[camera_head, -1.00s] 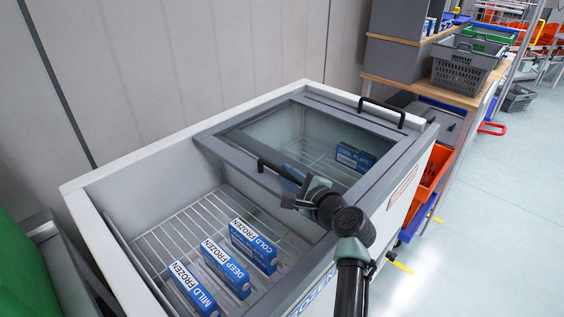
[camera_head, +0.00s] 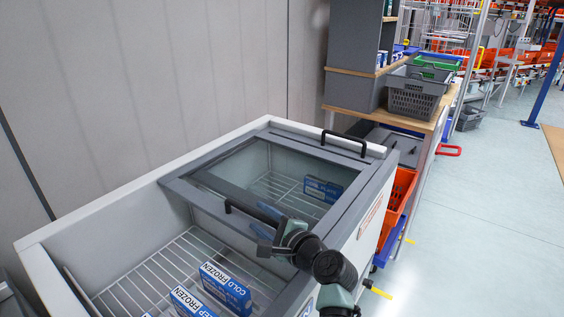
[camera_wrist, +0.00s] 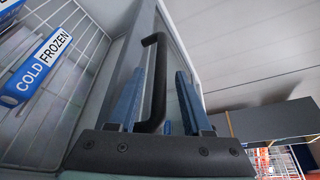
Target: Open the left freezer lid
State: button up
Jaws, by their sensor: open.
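The white freezer (camera_head: 55,236) has its left part uncovered, with the wire rack and boxes in plain view. Grey-framed glass lids lie over its right part. One black handle (camera_head: 246,212) is at the left edge of the glass; another black handle (camera_head: 344,139) is at the far right end. My gripper (camera_head: 270,240) is beside the left handle, low over the glass. In the wrist view my open gripper (camera_wrist: 161,78) has its blue fingers on either side of the black handle (camera_wrist: 155,85). I cannot tell whether they touch it.
Blue frozen-food boxes (camera_head: 227,288) stand on the rack in the uncovered part; another box (camera_head: 322,189) shows through the glass. A wall runs behind the freezer. A bench with a grey crate (camera_head: 414,90) and orange totes (camera_head: 397,205) are to the right. The floor at right is clear.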

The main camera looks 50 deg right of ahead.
jog(key=p+v, duration=0.1)
jog(key=v, duration=0.9)
jog(key=shift+s, duration=0.2)
jog(key=shift+a, duration=0.1)
jog(key=w+a+r+n+t, duration=0.2)
jog(key=w+a+r+n, duration=0.3)
jog(key=r, duration=0.3)
jog(key=w+a+r+n+t, duration=0.1)
jog(key=w+a+r+n, duration=0.2)
jog(key=a+r+n, duration=0.35)
jog(key=w+a+r+n+t, duration=0.2)
jog(key=w+a+r+n, duration=0.2)
jog(key=a+r, duration=0.5)
jog(key=s+a+r+n+t+y, duration=0.2)
jog(key=s+a+r+n+t, duration=0.3)
jog(key=a+r, duration=0.5)
jog(key=s+a+r+n+t+y, duration=0.25)
jog(key=s+a+r+n, duration=0.5)
jog(key=r, duration=0.55)
notch_tip(320, 180, up, 16)
jog(key=p, duration=1.6)
jog(key=shift+w+f, duration=0.15)
jog(key=shift+f, duration=0.05)
